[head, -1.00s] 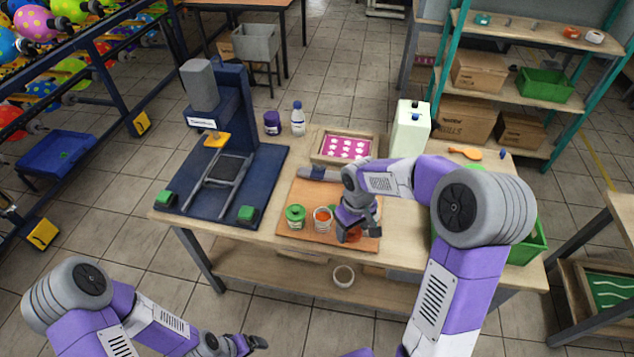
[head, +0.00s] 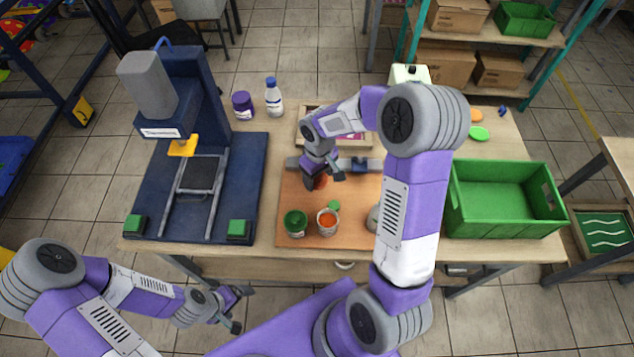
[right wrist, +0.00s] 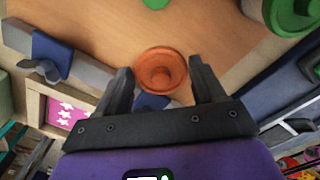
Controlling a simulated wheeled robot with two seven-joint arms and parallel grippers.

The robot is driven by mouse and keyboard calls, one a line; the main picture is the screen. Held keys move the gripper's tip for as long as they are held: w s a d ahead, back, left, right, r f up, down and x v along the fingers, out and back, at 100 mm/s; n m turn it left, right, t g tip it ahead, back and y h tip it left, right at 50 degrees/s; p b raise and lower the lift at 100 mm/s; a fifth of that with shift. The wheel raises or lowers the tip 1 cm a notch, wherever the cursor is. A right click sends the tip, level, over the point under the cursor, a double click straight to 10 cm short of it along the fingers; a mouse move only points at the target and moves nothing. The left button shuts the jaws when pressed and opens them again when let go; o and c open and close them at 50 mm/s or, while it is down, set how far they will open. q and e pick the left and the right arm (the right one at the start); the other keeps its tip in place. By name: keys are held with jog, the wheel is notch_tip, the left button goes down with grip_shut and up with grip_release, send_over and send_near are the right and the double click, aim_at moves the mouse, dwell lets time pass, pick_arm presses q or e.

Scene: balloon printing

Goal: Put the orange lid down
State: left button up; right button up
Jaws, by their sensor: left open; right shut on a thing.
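The orange lid (head: 320,182) is round with a raised knob. It is between the fingers of my right gripper (head: 324,182), over the back part of the orange-brown board (head: 290,200). In the right wrist view the lid (right wrist: 161,70) sits between the two dark fingertips, and the gripper is shut on it. I cannot tell whether the lid touches the board. An open jar of orange paint (head: 328,221) and a green jar (head: 295,222) stand at the front of the board. My left gripper (head: 236,308) is open and empty, in front of the table.
A dark blue press (head: 200,185) stands at left. A grey bar with blue parts (head: 365,165) lies along the board's back edge, before a framed pink screen (head: 305,120). A green crate (head: 500,228) is at right. My right arm hides the board's right part.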

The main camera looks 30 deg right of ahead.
aim_at(318, 177)
notch_tip(318, 177, down, 4)
jog(key=shift+f+b, duration=0.25)
jog(key=shift+b, duration=0.25)
jog(key=shift+w+r, duration=0.1)
jog(key=shift+f, duration=0.25)
jog(key=o, duration=1)
jog(key=shift+r, duration=0.1)
jog(key=shift+r, duration=0.3)
notch_tip(318, 177, up, 12)
jog(key=p, duration=0.3)
jog(key=shift+f, duration=0.15)
